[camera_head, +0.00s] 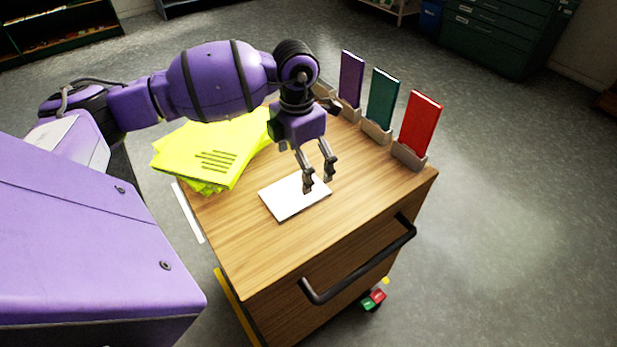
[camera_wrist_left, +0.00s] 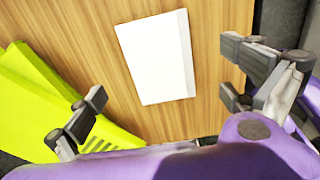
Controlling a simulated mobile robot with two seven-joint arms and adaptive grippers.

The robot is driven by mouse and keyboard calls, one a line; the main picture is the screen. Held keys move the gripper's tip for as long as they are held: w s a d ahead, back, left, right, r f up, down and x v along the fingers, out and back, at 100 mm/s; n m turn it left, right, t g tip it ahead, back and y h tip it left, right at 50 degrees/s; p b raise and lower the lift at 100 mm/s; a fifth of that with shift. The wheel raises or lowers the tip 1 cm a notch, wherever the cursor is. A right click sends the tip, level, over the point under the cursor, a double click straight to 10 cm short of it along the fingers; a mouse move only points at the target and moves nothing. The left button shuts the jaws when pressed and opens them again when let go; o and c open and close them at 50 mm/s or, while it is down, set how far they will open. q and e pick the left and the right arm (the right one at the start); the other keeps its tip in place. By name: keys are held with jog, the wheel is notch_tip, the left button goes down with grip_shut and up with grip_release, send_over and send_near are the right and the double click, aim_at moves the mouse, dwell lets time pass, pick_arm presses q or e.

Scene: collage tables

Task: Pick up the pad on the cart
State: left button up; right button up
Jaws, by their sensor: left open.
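The pad (camera_head: 290,200) is a white, thin rectangular block lying flat on the wooden top of the cart (camera_head: 250,262). In the left wrist view the pad (camera_wrist_left: 157,58) lies beyond the fingers, toward the top of the picture. My left gripper (camera_head: 318,180) is open and empty, pointing down over the pad's right part in the head view. Its two fingers are spread wide in the left wrist view (camera_wrist_left: 150,122), with bare wood between them. I cannot tell its exact height above the pad. My right gripper is not in view.
Yellow-green sheets (camera_head: 205,155) lie stacked loosely at the cart's left. Purple (camera_head: 351,78), teal (camera_head: 382,98) and red (camera_head: 420,123) upright slabs stand in holders along the back right edge. A black handle (camera_head: 360,265) is on the cart's front. Bare wood lies in front of the pad.

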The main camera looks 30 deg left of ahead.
aim_at(294, 192)
pick_arm(q)
jog(key=shift+s+a+f, duration=0.2)
jog(key=shift+s, duration=0.15)
jog(key=shift+s+f, duration=0.25)
jog(key=shift+f, duration=0.3)
jog(key=shift+s+f, duration=0.25)
jog(key=shift+f, duration=0.25)
jog(key=f, duration=0.2)
jog(key=f+p, duration=0.1)
jog(key=f, duration=0.1)
jog(key=shift+w+a+f, duration=0.1)
jog(key=shift+a+f, duration=0.1)
jog(key=shift+f, duration=0.15)
jog(key=c, duration=1.3)
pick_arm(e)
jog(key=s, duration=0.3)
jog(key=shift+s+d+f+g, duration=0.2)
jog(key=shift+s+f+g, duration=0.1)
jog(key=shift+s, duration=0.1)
